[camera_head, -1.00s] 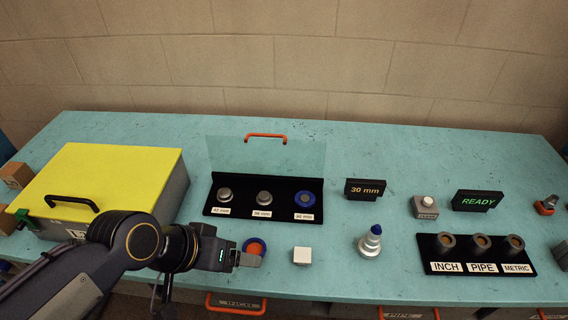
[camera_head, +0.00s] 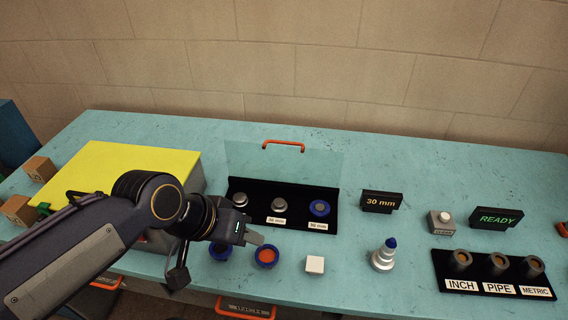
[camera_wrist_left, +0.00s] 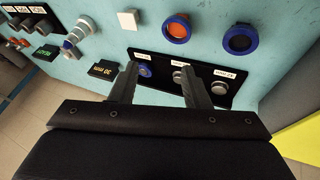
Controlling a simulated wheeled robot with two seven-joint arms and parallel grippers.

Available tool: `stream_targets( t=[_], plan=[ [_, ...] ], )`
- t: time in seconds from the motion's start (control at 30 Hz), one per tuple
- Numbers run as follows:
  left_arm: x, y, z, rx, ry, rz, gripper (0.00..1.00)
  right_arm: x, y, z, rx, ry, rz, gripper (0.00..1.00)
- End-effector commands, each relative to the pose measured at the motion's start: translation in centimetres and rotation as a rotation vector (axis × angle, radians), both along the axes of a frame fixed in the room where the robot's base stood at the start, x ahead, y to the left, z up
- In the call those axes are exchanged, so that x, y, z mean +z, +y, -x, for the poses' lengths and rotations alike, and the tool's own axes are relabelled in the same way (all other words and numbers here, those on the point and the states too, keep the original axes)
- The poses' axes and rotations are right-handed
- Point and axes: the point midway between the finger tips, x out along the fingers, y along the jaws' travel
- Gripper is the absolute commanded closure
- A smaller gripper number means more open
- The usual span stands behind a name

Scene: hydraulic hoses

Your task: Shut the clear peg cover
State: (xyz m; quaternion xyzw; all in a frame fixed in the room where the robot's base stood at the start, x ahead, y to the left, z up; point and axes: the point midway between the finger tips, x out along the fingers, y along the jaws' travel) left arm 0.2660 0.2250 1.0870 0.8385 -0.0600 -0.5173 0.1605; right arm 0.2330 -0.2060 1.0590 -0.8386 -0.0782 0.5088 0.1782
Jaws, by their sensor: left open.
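The clear peg cover (camera_head: 290,160) stands open, upright along the back of the black peg tray (camera_head: 234,202). Its orange handle (camera_head: 284,143) is at its top edge. In the tray are two grey pegs (camera_head: 240,200) and a blue-ringed one (camera_head: 320,208) at the right. My left gripper (camera_head: 256,240) is in front of the tray, low and left of its middle, apart from the cover. It is open and empty; its two fingers (camera_wrist_left: 158,82) show in the left wrist view with the tray beyond them. The cover is not clear to see in that view. My right gripper is not in view.
A yellow-lidded box (camera_head: 120,168) stands at left. Two blue-ringed parts (camera_head: 266,256), a white block (camera_head: 315,264) and a blue-tipped fitting (camera_head: 384,255) sit along the front. A 30 mm sign (camera_head: 381,201), a READY sign (camera_head: 493,218) and a labelled socket tray (camera_head: 492,274) are at right.

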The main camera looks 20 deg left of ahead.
Motion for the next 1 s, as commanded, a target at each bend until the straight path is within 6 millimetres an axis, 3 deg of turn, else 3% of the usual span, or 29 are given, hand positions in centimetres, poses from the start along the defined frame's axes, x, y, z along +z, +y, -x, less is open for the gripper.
stream_targets(
  t=[0.03, 0.1, 0.3, 0.4, 0.5, 0.6, 0.77, 1.0],
  plan=[
    [1.6, 0.9, -2.4, 0.002, 0.010, -0.026, 0.64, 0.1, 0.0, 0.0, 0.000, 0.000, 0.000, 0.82],
    [3.7, 2.2, -6.1, 0.016, 0.023, -0.072, 0.73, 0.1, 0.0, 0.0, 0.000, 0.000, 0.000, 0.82],
    [8.0, 4.8, -18.2, 0.088, 0.042, -0.206, 0.99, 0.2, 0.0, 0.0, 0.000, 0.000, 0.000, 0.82],
    [9.0, 5.1, -23.5, 0.130, 0.041, -0.261, 1.00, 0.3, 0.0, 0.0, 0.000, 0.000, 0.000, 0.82],
    [9.3, 5.1, -27.5, 0.170, 0.036, -0.303, 1.00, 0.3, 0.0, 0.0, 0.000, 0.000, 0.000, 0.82],
    [9.4, 5.0, -29.9, 0.198, 0.031, -0.327, 1.00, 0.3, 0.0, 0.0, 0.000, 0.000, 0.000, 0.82],
    [9.2, 5.1, -31.3, 0.216, 0.028, -0.340, 1.00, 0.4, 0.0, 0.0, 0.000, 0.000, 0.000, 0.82],
    [5.9, 5.6, -32.9, 0.215, 0.032, -0.341, 1.00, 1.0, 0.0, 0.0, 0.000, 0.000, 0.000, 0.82]
  ],
)
